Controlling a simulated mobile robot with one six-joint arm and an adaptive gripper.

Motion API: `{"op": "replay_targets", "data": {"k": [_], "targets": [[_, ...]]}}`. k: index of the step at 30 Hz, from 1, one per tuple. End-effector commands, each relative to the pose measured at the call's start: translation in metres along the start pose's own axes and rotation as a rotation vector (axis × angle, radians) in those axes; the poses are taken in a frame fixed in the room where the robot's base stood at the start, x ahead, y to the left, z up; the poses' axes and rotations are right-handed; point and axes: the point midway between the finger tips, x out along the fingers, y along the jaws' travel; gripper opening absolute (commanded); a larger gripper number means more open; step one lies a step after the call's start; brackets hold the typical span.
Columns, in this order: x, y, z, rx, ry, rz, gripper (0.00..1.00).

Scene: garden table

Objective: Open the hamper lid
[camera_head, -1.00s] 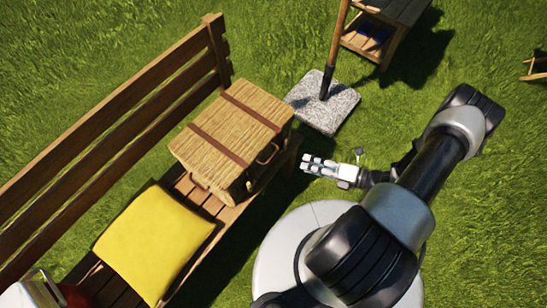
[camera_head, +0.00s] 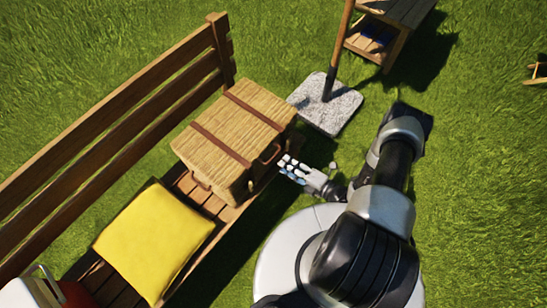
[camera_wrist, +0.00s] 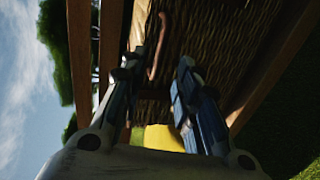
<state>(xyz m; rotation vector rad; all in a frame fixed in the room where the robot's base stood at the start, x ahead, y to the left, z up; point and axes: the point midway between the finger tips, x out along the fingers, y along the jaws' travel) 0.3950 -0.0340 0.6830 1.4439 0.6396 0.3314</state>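The wicker hamper (camera_head: 213,152) stands on the wooden bench with its lid (camera_head: 240,118) shut. Two brown straps run across the lid. A dark handle (camera_head: 270,152) is on the side facing my arm. My gripper (camera_head: 286,166) is just right of that side, below lid height as far as I can tell. In the wrist view the fingers (camera_wrist: 163,72) are apart with nothing gripped between them. The hamper's woven side (camera_wrist: 222,42) fills the upper right there, and a thin brown curved handle (camera_wrist: 156,48) shows in the gap beyond the fingers. Contact cannot be told.
A yellow cushion (camera_head: 155,240) lies on the bench (camera_head: 215,205) in front of the hamper. The bench backrest (camera_head: 110,120) rises behind. A stone base with a pole (camera_head: 335,108) stands beyond the gripper, with a wooden side table (camera_head: 385,35) farther back. Open grass lies to the right.

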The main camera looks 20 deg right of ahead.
Motion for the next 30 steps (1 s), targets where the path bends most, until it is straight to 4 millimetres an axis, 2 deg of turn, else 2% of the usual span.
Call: {"op": "replay_targets", "data": {"k": [1, 6, 12, 18, 25, 30], "targets": [[0.011, -0.001, -0.002, -0.003, 0.008, 0.0, 0.3], [0.041, -0.001, -0.001, -0.003, 0.006, 0.0, 0.3], [0.066, -0.001, 0.0, -0.002, 0.003, 0.0, 0.3], [0.074, 0.0, 0.0, -0.001, 0.0, 0.001, 0.3], [0.074, 0.001, 0.0, -0.001, -0.001, 0.001, 0.3], [0.074, 0.001, 0.0, -0.001, 0.0, 0.001, 0.18]]}}
